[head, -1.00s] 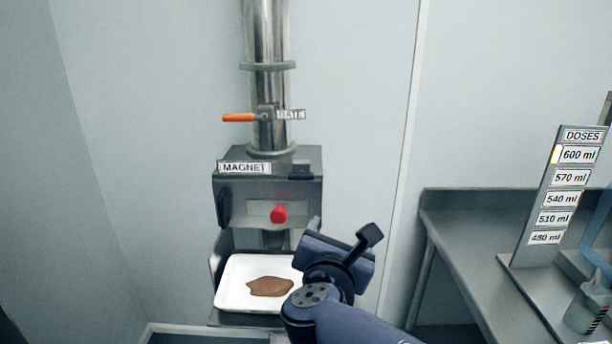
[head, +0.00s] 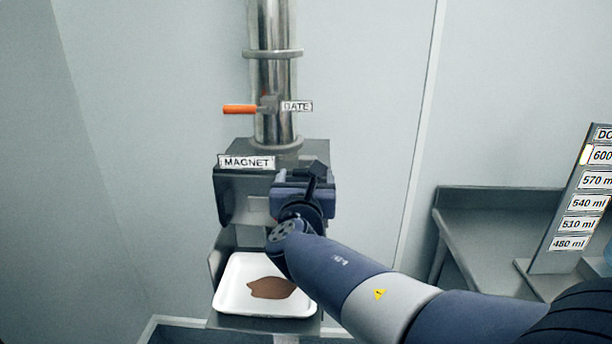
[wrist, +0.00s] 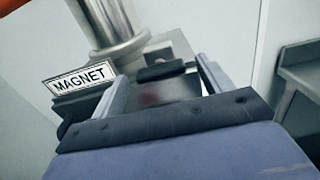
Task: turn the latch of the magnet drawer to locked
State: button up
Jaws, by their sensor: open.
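The magnet housing (head: 229,184) is a grey metal box below the pipe, with a MAGNET label (head: 247,162) at its upper left. My gripper (head: 303,185) is in front of the housing's right half and hides the red knob and most of that side. In the wrist view my gripper (wrist: 163,72) is open, its two fingers pointing at the housing, with nothing visibly held. A black bar-like piece (wrist: 160,71) shows at the housing's top, between the fingers in the picture. I cannot tell whether it is the latch, how the latch is turned, or whether a finger touches anything.
An orange gate handle (head: 240,110) sticks out left of the steel pipe (head: 272,75) above. A white tray (head: 226,297) with brown powder (head: 270,288) stands below the housing. A steel table (head: 490,196) with a dose board (head: 570,225) is at the right.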

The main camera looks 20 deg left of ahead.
jog(key=shift+w+a, duration=0.1)
jog(key=shift+w, duration=0.25)
jog(key=shift+c, duration=0.4)
jog(key=c, duration=0.9)
